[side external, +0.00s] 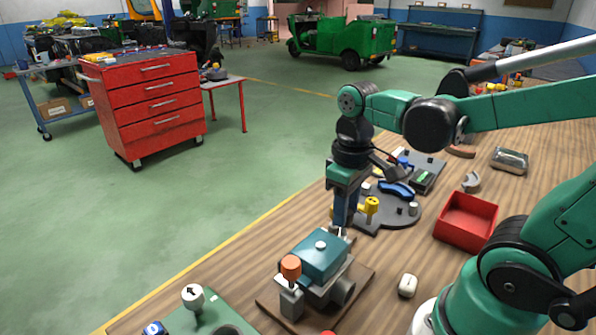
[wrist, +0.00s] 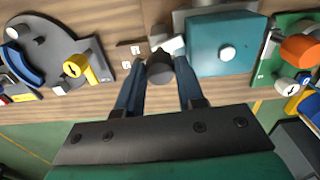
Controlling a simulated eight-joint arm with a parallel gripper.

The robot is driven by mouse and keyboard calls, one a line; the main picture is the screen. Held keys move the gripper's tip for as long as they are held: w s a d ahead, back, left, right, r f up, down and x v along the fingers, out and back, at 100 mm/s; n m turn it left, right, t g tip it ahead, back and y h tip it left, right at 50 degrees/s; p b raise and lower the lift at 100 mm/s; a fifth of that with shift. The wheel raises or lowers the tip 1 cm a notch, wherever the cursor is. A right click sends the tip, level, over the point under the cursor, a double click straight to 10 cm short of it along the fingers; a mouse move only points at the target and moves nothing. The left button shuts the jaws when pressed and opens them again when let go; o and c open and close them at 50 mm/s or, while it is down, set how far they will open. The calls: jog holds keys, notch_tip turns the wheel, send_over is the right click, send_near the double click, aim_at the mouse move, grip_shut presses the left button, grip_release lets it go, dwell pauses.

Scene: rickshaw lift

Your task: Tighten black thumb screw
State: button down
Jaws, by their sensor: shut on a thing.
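The black thumb screw (wrist: 160,68) shows in the wrist view as a dark round knob beside a pale metal piece, at the left end of a teal-topped block (wrist: 215,60). My gripper (wrist: 160,80) has its two blue fingers on either side of the knob and is shut on it. In the side external view my gripper (side external: 341,226) points down at the far end of the teal-topped block (side external: 320,258), which sits on a brown base plate. The knob itself is hidden there by the fingers and block. I cannot tell how far the screw is turned in.
An orange knob (side external: 291,267) stands at the block's near end. A yellow knob (side external: 371,205) stands on a dark round plate behind my gripper. A red tray (side external: 466,220) and a small white object (side external: 407,285) lie to the right. Bare wood lies between them.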

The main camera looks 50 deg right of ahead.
jog(key=shift+m, duration=1.6)
jog(key=c, duration=0.5)
grip_release()
jog(key=shift+c, duration=0.2)
jog(key=shift+r, duration=2.8)
